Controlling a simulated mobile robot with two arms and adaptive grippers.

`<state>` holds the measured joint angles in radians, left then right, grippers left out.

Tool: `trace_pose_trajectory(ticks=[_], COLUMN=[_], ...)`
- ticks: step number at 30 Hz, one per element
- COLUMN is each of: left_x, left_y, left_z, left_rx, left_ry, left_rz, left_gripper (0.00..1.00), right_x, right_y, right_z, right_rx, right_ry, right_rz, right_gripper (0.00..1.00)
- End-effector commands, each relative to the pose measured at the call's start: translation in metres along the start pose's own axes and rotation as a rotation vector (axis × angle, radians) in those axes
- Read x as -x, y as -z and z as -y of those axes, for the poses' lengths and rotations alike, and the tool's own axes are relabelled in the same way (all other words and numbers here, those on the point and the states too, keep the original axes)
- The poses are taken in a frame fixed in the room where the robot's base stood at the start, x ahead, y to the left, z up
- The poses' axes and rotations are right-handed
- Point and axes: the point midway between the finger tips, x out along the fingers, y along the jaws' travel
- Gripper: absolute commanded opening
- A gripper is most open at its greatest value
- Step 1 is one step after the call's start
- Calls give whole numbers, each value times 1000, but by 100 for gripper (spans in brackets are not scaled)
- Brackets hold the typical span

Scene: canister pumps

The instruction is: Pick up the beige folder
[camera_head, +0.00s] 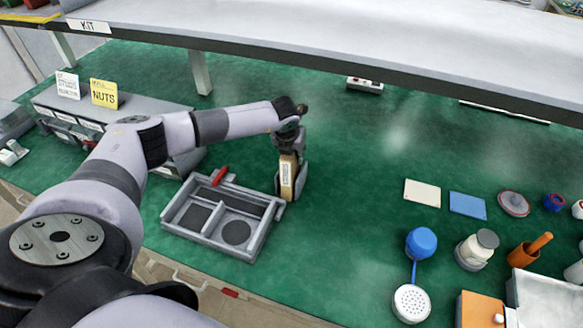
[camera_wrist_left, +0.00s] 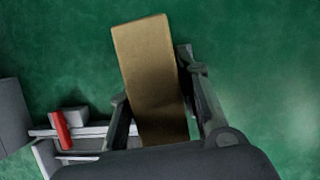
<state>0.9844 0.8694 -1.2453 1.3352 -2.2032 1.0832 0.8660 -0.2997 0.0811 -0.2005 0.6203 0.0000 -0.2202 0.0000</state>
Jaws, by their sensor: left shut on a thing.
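My left gripper (camera_head: 288,192) is shut on a tan, box-like piece (camera_head: 287,176) with a pale printed label. It hangs just behind the right end of a grey tray. In the left wrist view the tan piece (camera_wrist_left: 150,75) stands out between the two fingers (camera_wrist_left: 158,115) and hides part of them. I cannot tell whether its lower end touches the green mat. A flat beige rectangle (camera_head: 422,193), folder-like, lies apart on the mat to the right, beside a flat blue one (camera_head: 468,205). My right gripper is not in view.
The grey divided tray (camera_head: 262,240) has a red piece (camera_head: 219,176) at its back edge. Grey drawers with a yellow NUTS card (camera_head: 104,93) stand left. A blue ladle-like tool (camera_head: 421,242), jar (camera_head: 477,249) and other items crowd the right. Middle mat is clear; a shelf (camera_head: 300,35) crosses above.

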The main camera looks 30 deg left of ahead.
Motion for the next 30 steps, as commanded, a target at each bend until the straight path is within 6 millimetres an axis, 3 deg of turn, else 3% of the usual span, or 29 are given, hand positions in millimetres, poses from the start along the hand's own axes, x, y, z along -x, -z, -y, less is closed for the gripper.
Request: trace_pose_trajectory(ticks=[9,30], left_x=[0,4], left_y=[0,-2], left_z=[0,0], left_rx=[0,0], left_ry=[0,0], left_rz=[0,1], left_gripper=[0,0], right_x=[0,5], right_y=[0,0], right_z=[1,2], right_rx=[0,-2], right_ry=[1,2], right_rz=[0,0], right_gripper=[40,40])
